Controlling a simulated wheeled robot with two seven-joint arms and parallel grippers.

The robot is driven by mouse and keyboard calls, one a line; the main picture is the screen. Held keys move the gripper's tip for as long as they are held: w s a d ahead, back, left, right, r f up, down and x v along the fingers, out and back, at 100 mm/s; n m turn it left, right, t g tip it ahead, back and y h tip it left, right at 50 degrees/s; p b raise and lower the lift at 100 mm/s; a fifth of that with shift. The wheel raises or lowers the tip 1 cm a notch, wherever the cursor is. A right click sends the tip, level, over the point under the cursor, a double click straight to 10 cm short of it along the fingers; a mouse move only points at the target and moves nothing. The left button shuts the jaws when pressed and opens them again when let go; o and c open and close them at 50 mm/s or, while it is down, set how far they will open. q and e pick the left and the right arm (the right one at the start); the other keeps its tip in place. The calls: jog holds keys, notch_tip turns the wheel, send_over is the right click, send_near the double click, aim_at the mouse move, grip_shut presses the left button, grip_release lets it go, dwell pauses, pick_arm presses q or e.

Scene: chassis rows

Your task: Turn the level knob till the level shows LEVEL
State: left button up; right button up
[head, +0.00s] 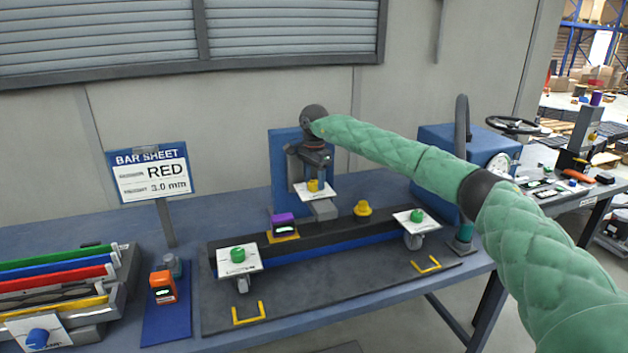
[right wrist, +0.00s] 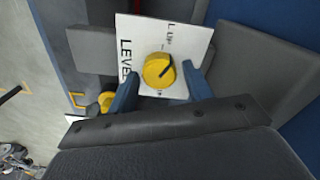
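The level knob is a yellow knob with a dark pointer line on a white plate. In the right wrist view the knob (right wrist: 158,70) sits beside the printed word LEVEL; other print is partly readable. In the head view the knob (head: 313,185) shows below my right gripper (head: 316,168). The blue fingers of my right gripper (right wrist: 160,78) stand open on either side of the knob, with a gap at each side. A purple-topped device (head: 284,222) sits on the dark bar; its reading is too small to tell. My left gripper is out of view.
Green knobs on white plates stand at the left (head: 238,254) and right (head: 417,215) of the bar. A yellow knob (head: 362,208) sits on the bar. An orange device (head: 162,287) stands on a blue mat, near a rack of coloured bars (head: 60,282). A sign (head: 150,172) reads RED, 3.0 mm.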

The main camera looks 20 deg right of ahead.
aim_at(314, 182)
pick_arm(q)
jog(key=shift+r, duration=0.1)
pick_arm(e)
jog(key=shift+o, duration=0.5)
notch_tip(314, 182, up, 6)
jog(key=shift+r+b, duration=0.15)
jog(key=shift+b, duration=0.75)
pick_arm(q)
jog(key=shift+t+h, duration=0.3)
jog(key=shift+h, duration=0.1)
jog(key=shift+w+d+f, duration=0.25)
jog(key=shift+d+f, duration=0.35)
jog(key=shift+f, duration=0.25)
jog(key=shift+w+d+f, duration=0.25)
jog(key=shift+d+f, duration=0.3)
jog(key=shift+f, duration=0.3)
pick_arm(e)
jog(key=shift+r, duration=0.7)
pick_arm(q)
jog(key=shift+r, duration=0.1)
